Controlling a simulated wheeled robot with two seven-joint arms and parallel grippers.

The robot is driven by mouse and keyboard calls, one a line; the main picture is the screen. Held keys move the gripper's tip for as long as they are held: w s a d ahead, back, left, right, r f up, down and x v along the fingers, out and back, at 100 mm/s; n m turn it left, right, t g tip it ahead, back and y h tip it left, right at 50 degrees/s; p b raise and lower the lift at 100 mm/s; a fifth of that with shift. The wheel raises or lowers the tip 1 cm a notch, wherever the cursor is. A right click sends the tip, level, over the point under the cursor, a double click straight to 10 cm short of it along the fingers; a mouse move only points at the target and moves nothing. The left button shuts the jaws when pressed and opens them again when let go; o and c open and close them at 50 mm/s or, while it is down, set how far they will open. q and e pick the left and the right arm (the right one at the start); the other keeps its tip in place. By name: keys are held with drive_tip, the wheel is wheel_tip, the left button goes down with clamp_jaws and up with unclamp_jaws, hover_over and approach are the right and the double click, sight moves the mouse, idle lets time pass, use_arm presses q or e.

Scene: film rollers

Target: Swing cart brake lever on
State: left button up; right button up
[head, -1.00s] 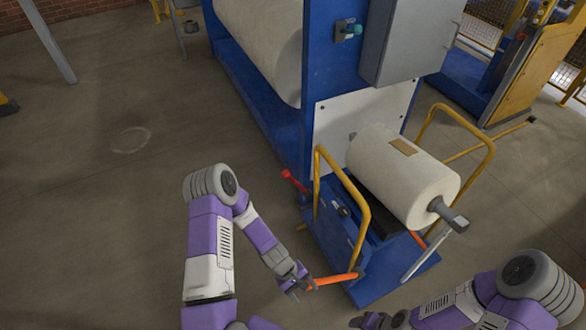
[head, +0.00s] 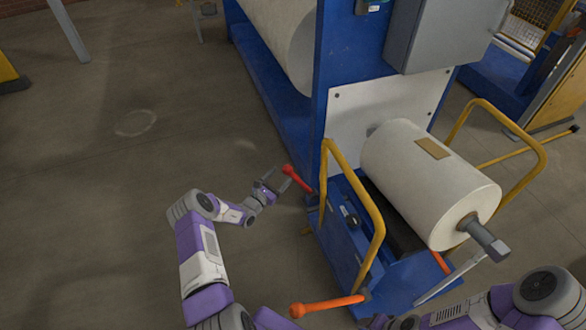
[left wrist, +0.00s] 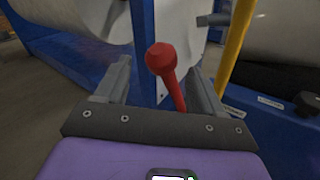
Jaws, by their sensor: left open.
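A red lever with a round knob (head: 297,179) sticks out low on the left side of the blue cart (head: 337,245). It also shows in the left wrist view (left wrist: 162,60), standing between the fingers. My left gripper (head: 280,182) is open beside the lever's knob; its two fingers (left wrist: 160,85) stand either side of the lever, with no clear contact. An orange lever (head: 325,306) sticks out to the left at the cart's front. My right gripper (head: 378,322) shows only in part at the bottom edge, and its jaws are not clear.
The cart carries a large white film roll (head: 425,180) on a grey shaft. Yellow rails (head: 372,215) rise beside the roll. A blue machine frame (head: 345,70) with a grey cabinet (head: 440,35) stands behind.

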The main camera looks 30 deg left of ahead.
sight(290, 167)
use_arm(q)
drive_tip(key=w, duration=0.2)
drive_tip(key=w+b, duration=0.1)
drive_tip(key=w, duration=0.1)
drive_tip(key=w+d+b, duration=0.1)
drive_tip(key=w, duration=0.1)
drive_tip(key=shift+w+r, duration=0.1)
drive_tip(key=shift+w, duration=0.3)
drive_tip(key=shift+c, duration=0.2)
clamp_jaws()
